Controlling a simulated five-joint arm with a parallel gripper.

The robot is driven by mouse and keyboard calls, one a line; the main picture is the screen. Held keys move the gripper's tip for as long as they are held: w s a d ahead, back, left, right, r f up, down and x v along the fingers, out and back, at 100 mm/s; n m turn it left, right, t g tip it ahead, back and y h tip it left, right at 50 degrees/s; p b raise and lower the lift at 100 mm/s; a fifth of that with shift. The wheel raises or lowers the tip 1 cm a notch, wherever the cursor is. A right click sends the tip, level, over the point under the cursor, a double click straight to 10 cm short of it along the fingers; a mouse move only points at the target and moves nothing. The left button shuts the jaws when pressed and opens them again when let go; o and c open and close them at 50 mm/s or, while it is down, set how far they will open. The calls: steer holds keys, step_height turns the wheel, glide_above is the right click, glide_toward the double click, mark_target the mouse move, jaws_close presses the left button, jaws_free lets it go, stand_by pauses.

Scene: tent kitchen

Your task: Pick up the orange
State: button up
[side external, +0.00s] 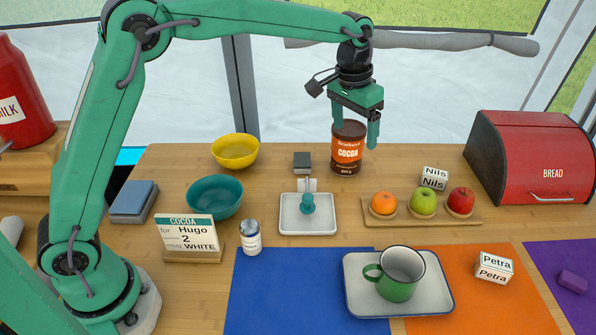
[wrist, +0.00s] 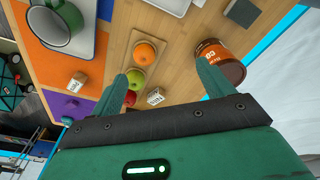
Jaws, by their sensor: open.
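The orange (side external: 383,203) sits in the left hollow of a wooden board (side external: 443,217), beside a green apple (side external: 423,201) and a red apple (side external: 460,201). In the wrist view the orange (wrist: 145,53) lies beyond my fingertips, with the green apple (wrist: 137,80) and red apple (wrist: 130,98) nearer. My gripper (side external: 356,130) is open and empty, pointing down, high above the table and behind the board. In the side view its fingers overlap the cocoa tin (side external: 346,155); in the wrist view (wrist: 162,75) they are apart from the orange.
A "Nils" card (side external: 434,178) stands behind the green apple. A scale (side external: 308,222) stands left of the board. A tray (side external: 440,297) with a green mug (side external: 399,277) lies in front. A red bread box (side external: 530,160) is at the right.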

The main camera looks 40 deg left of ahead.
steer(key=g, duration=0.1)
glide_above(385, 197)
steer(key=shift+m, duration=0.3)
step_height(385, 197, down, 12)
steer(key=shift+s+a+r, duration=0.1)
steer(key=shift+r, duration=0.05)
steer(key=shift+f, duration=4)
steer(key=c, duration=1.1)
